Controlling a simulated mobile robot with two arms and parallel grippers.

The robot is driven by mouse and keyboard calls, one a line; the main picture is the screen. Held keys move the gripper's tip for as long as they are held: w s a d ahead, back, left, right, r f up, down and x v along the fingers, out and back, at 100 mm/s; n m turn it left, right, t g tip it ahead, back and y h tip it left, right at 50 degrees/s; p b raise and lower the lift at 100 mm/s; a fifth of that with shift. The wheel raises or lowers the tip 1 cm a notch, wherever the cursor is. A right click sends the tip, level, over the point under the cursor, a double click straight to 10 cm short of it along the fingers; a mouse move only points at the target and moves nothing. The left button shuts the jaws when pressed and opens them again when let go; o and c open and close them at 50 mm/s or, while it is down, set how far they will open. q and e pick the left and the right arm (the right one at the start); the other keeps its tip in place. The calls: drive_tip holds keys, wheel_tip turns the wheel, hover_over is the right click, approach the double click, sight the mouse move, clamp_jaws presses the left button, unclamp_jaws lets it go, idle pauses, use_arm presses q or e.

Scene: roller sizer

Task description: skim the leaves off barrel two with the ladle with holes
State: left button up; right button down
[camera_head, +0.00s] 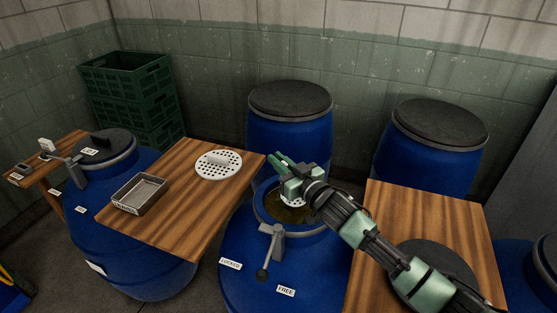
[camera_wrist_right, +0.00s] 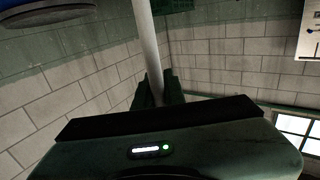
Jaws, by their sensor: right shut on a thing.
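An open blue barrel (camera_head: 235,252) stands in the middle, with brownish liquid (camera_head: 271,209) inside its rim. No number shows on it, and I cannot make out single leaves. My right gripper (camera_head: 284,163) is over the opening. It is shut on a pale rod, the ladle's handle (camera_wrist_right: 145,45), which rises from between the fingers in the right wrist view. A small white perforated part, seemingly the ladle with holes (camera_head: 293,202), shows just below the gripper inside the opening. My arm and gripper hide much of the opening. My left gripper is not in view.
A wooden board left of the barrel holds a white perforated disc (camera_head: 219,160) and a metal tray (camera_head: 140,194). Another board (camera_head: 378,211) at right bears a dark round lid (camera_head: 436,262). A lever (camera_head: 270,250) stands at the barrel's front. Lidded barrels (camera_head: 290,133) stand behind.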

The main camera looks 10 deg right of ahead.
drive_tip(key=shift+f+b, duration=1.2)
drive_tip(key=shift+f, duration=0.8)
drive_tip(key=shift+w, duration=0.1)
drive_tip(key=shift+b+x, duration=0.35)
drive_tip(key=shift+x, duration=0.75)
drive_tip(key=p, duration=0.3)
hover_over(282, 198)
drive_tip(key=shift+w+d, duration=0.2)
drive_tip(key=shift+w, duration=0.2)
